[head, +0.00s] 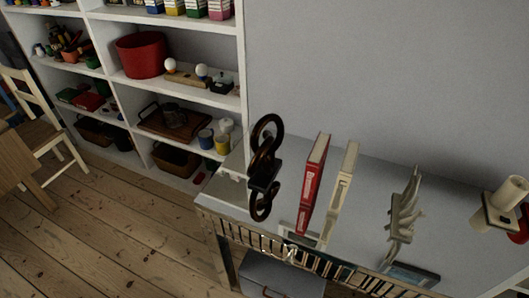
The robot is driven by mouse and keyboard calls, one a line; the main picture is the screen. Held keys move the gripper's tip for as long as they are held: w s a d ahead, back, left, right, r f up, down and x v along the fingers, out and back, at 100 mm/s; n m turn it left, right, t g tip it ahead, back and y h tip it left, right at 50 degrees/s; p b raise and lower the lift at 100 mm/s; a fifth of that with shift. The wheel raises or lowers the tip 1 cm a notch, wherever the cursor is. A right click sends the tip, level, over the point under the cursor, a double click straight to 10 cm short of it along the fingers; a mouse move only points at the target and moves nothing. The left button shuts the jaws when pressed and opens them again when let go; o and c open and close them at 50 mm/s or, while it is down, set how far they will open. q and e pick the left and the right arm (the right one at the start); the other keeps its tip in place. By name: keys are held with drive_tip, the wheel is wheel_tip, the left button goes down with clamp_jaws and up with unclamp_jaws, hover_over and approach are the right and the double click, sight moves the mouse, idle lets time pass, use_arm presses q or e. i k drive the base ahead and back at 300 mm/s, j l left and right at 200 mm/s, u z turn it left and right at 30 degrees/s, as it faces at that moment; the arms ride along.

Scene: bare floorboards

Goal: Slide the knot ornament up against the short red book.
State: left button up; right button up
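The dark, glossy knot ornament (266,155) stands near the left end of a grey-topped console table, with looped shapes above and below its dark middle block. The lower loop may be a reflection in the shiny top. The red book (315,176) stands upright to its right, with a narrow strip of bare table between them, so they look apart. A cream book (344,185) stands just right of the red one. Neither of my grippers shows in the head view.
The console table (370,171) stands along a grey wall and has a slatted front edge. A pale leaf-like ornament (405,205) and a cream object (500,205) stand farther right. A white shelf unit (243,60) is at the left, beyond a wooden chair (40,115). Open floorboards lie front left.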

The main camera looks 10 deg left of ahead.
sight(262, 170)
drive_tip(key=z, duration=0.4)
drive_tip(key=j+z, duration=1)
drive_tip(key=j, duration=0.2)
